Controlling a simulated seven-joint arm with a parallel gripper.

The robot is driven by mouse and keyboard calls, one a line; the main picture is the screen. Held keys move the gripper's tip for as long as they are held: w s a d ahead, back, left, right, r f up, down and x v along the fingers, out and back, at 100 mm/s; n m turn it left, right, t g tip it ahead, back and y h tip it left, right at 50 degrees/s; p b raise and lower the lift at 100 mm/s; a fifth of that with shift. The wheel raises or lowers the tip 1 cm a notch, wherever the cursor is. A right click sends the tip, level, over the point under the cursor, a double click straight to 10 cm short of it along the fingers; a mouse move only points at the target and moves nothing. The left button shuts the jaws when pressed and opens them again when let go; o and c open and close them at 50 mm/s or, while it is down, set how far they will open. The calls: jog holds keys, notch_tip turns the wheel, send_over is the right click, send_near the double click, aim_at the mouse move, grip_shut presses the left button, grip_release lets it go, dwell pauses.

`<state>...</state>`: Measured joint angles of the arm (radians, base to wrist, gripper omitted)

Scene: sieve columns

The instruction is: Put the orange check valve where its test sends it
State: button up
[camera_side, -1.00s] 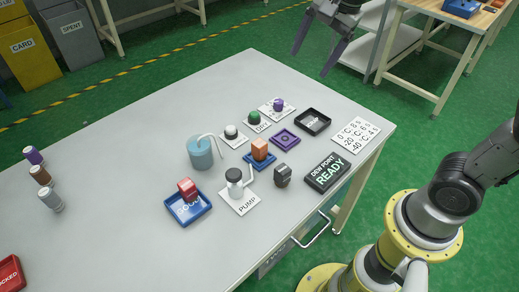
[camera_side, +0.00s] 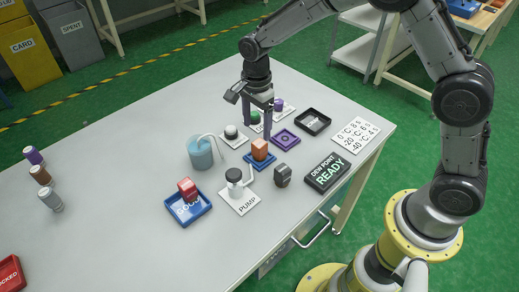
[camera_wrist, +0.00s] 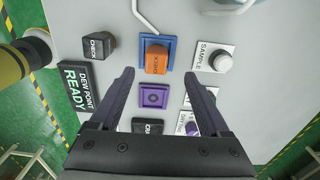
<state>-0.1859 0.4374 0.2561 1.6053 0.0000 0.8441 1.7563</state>
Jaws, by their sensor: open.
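The orange check valve (camera_side: 261,146) stands upright on a small blue square base (camera_side: 259,161). It also shows in the wrist view (camera_wrist: 157,60), with lettering on its side, ahead of my gripper. My gripper (camera_side: 257,124) points down just behind the valve in the side view, its fingers apart and empty. In the wrist view my gripper (camera_wrist: 160,75) has its fingertips wide apart, with a purple square pad (camera_wrist: 154,96) between the fingers. The dew point display (camera_side: 327,172) reads READY.
A sample plate (camera_side: 233,141), green button (camera_side: 255,117) and purple button (camera_side: 279,103) stand nearby. A beaker (camera_side: 201,154) and a blue tray (camera_side: 189,208) holding a red block lie left.

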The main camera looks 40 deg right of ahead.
aim_at(260, 143)
jog(key=shift+s+d+f, duration=0.1)
jog(key=shift+s+f, duration=0.05)
jog(key=shift+f, duration=1.75)
jog(key=shift+s+d+f, duration=0.1)
jog(key=shift+s+f, duration=0.05)
jog(key=shift+f, duration=1.75)
grip_shut()
